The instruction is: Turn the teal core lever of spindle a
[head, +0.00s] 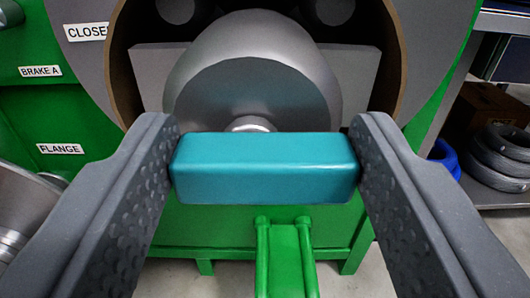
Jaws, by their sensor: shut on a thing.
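The teal core lever (264,168) is a rounded bar lying level in the picture, in the middle of the head view. My gripper (264,170) is shut on it, with one grey dimpled finger against each end. Behind the lever is the grey rounded spindle hub (252,75), with a small shiny shaft end (251,124) showing just above the bar. The join between lever and shaft is hidden behind the bar.
The green machine body (200,220) carries labels reading "CLOSE", cut off by a disc, "BRAKE A" (40,71) and "FLANGE" (60,149). A green bracket (285,260) juts out below the lever. Shelves at right hold dark coils (500,150) and a blue coil (445,157).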

